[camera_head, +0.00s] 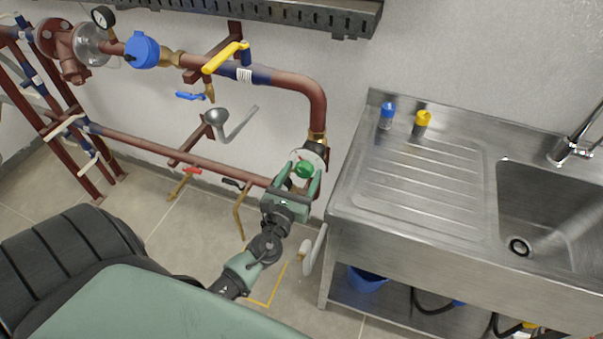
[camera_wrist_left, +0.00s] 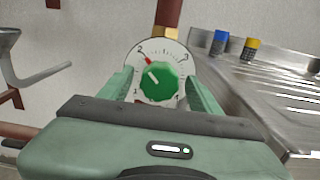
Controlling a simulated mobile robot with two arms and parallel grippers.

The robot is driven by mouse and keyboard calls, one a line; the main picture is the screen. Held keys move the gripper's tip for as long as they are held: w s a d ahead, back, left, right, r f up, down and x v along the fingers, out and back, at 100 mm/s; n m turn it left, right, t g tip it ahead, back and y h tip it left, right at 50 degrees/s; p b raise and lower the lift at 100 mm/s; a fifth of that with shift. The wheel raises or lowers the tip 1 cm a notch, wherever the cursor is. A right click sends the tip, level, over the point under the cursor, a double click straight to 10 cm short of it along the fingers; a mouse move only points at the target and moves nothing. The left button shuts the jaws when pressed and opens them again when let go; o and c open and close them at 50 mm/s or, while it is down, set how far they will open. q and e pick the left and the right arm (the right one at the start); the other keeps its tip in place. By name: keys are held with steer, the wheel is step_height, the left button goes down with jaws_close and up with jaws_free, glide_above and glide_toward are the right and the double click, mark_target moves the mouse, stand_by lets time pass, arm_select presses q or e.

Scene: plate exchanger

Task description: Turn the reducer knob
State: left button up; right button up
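The reducer knob (camera_wrist_left: 158,82) is a green knob with a white pointer line, set on a round white numbered dial (camera_wrist_left: 148,54) with a red mark. In the left wrist view the pointer tilts to the upper left. In the head view the knob (camera_head: 304,169) sits on the vertical pipe left of the sink. My left gripper (camera_head: 305,175) has its fingers apart, one on each side of the knob. In the wrist view the gripper (camera_wrist_left: 160,88) shows gaps beside the knob; contact cannot be told. My right gripper is not in view.
A steel sink counter (camera_head: 350,190) stands close right of the knob, with a blue-capped shaker (camera_head: 387,115) and a yellow-capped one (camera_head: 423,122) on it. Brown pipes with a yellow valve handle (camera_head: 222,59) run to the left. A metal funnel (camera_head: 217,118) hangs nearby.

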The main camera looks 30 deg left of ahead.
arm_select(q)
steer(key=c, duration=1.1)
steer(key=shift+c, duration=0.2)
steer(key=shift+n, duration=0.3)
steer(key=n+b, duration=0.2)
steer(key=n, duration=0.1)
steer(key=shift+f, duration=0.15)
steer(key=n+b, duration=0.3)
steer(key=n, duration=0.2)
steer(key=shift+n, duration=0.4)
steer(key=n+b, duration=0.1)
steer(key=n, duration=0.3)
steer(key=shift+a+n, duration=0.1)
steer(key=shift+n, duration=2.4)
